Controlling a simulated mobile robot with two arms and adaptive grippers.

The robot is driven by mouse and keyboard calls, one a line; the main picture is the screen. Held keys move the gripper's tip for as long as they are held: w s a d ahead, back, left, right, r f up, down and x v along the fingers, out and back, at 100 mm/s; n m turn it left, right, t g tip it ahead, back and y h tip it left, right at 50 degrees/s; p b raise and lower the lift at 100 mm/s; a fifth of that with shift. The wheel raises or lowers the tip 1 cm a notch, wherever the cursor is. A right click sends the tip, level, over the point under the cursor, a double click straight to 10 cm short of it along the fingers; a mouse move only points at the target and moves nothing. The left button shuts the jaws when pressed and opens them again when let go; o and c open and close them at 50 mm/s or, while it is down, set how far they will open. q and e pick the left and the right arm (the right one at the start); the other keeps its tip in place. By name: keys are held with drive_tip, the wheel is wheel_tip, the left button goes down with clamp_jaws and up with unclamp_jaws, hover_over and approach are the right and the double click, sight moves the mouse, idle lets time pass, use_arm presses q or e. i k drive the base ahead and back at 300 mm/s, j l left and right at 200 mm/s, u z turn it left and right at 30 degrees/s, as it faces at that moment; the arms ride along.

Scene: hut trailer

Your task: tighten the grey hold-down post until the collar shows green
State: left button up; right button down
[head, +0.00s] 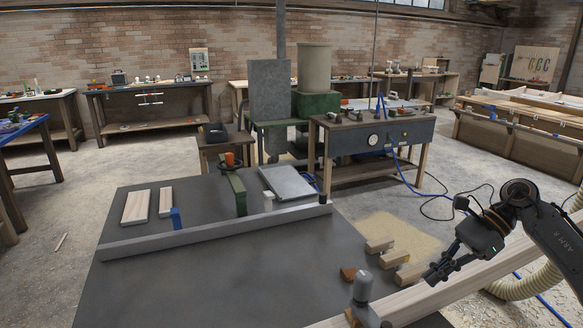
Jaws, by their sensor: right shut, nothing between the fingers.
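The grey hold-down post (362,288) stands upright near the front edge of the dark table (220,285), at the bottom of the head view. It has a rounded grey top and a wider grey lower part, cut off by the frame's bottom. I cannot make out a green band on its collar. My right gripper (430,276) is to the right of the post and apart from it, above the long pale timber (480,262). Its fingers are shut and empty, pointing down and left. My left gripper is not in view.
The table's left front is clear.

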sight(363, 279)
drive_tip(key=k, duration=1.45)
